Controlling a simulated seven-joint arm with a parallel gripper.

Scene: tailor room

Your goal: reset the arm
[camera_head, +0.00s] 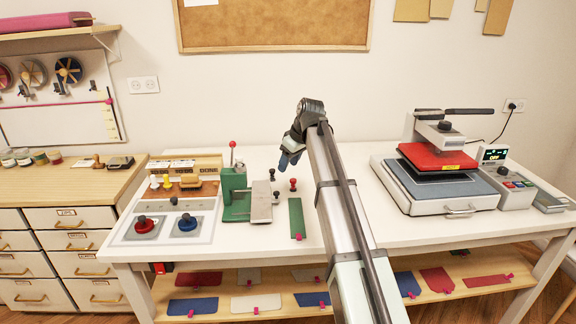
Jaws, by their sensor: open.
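My arm reaches from the bottom of the picture up over the middle of the white table (350,158). My gripper (287,161) is at its far end, bent down to the left, with bluish fingertips above the back of the table. It is open, and I see nothing held in it. A small dark red-and-black knobbed piece (293,184) stands on the table just below the fingertips, apart from them.
A tray with red and blue knobs (165,228) is further left. A heat press (440,180) fills the right. Colored pieces lie on the lower shelf (445,290).

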